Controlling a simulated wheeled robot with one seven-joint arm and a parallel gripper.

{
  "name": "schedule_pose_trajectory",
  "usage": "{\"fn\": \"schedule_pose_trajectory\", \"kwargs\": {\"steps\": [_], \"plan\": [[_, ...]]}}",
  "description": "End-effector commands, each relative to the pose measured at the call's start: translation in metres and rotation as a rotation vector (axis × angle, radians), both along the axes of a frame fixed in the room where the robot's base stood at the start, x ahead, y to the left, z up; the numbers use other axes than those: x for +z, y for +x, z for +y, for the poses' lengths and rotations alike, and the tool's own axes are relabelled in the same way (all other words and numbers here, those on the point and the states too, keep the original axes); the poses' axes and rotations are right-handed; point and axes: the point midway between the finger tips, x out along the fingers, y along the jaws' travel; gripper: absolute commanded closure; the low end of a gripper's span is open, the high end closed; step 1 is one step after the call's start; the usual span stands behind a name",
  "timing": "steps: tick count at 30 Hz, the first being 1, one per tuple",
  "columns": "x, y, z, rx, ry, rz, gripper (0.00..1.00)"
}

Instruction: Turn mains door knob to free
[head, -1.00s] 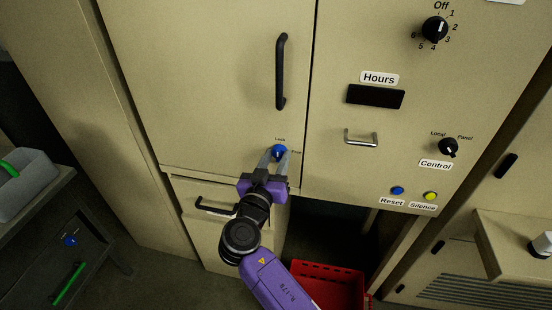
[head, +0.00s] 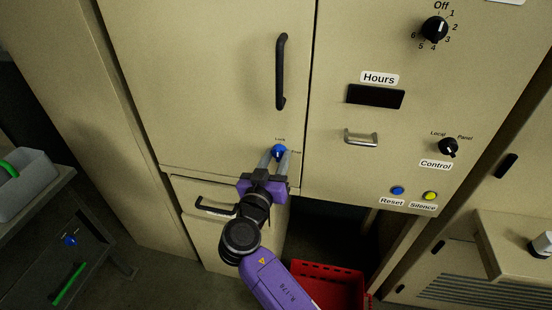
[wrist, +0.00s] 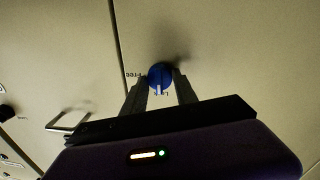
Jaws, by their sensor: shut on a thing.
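The mains door knob (head: 278,151) is a small round blue knob low on the beige cabinet door (head: 215,75). It has a small "Lock" label above it and a "Free" label to its right in the head view. My gripper (head: 277,157) reaches up from below, its two grey fingers shut on the knob's sides. In the wrist view, turned over, the knob (wrist: 160,75) sits between the fingertips (wrist: 160,84). Its white mark points down, towards the small label there that appears to be "Lock". The fingers partly hide the knob's sides.
A black vertical handle (head: 281,72) is above the knob. The right panel has a metal handle (head: 361,137), dials and buttons. A lower drawer handle (head: 215,206) is left of my wrist. A red crate (head: 328,282) stands below, and a side table with a grey bin (head: 25,187) is left.

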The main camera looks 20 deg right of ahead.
Motion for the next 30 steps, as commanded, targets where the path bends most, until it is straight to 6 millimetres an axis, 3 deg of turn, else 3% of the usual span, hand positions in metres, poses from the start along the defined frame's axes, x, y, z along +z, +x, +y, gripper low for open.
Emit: {"fn": "schedule_pose_trajectory", "kwargs": {"steps": [16,30], "plan": [[-0.0038,0.0001,-0.0001,0.000,0.044,-0.028,1.00],[-0.0076,-0.0002,0.0002,0.002,0.324,-0.192,1.00]]}}
